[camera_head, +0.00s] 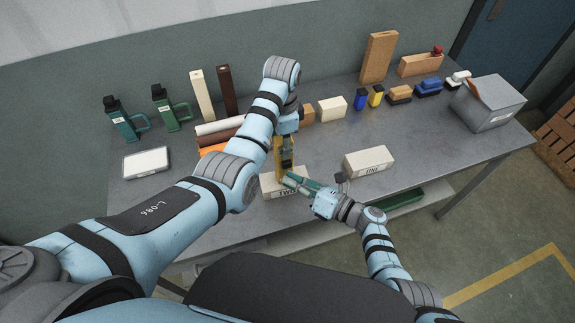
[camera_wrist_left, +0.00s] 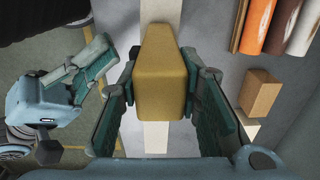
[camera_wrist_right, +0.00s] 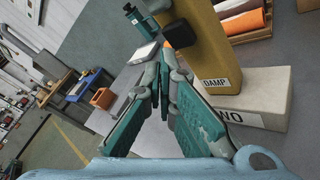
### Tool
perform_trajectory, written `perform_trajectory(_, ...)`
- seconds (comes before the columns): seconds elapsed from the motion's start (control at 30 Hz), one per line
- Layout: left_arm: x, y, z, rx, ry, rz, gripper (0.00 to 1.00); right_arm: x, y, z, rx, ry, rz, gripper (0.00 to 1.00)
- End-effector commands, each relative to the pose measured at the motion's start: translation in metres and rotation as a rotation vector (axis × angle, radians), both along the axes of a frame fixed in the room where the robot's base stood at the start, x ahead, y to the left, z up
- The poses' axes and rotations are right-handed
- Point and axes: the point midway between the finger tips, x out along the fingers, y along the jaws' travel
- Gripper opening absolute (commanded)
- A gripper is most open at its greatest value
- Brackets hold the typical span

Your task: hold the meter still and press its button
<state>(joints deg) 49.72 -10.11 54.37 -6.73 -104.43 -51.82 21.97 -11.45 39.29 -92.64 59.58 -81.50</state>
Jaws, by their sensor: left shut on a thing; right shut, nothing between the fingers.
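Contact there cannot be told.
A white block marked ONE (camera_head: 369,162) lies to the right. Orange, brown and white rolls (camera_head: 214,146) lie left of the meter. The table middle right is clear.

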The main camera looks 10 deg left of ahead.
Motion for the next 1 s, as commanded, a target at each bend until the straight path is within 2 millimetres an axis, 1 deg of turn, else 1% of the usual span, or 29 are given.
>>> perform_trajectory(0.33,-0.0001,-0.0001,-0.0002,0.0,0.0,0.0,0.0,0.0002,0.0,0.0,0.0,0.0,0.0,0.0)
perform_trajectory(0.63,-0.0001,-0.0001,-0.0002,0.0,0.0,0.0,0.0,0.0072,0.0048,0.0001,0.0,0.001,0.0,0.0)
perform_trajectory(1.0,-0.0001,-0.0001,-0.0002,0.0,0.0,0.0,0.0,0.008,0.0053,0.0,0.0,0.0,0.0,0.0)
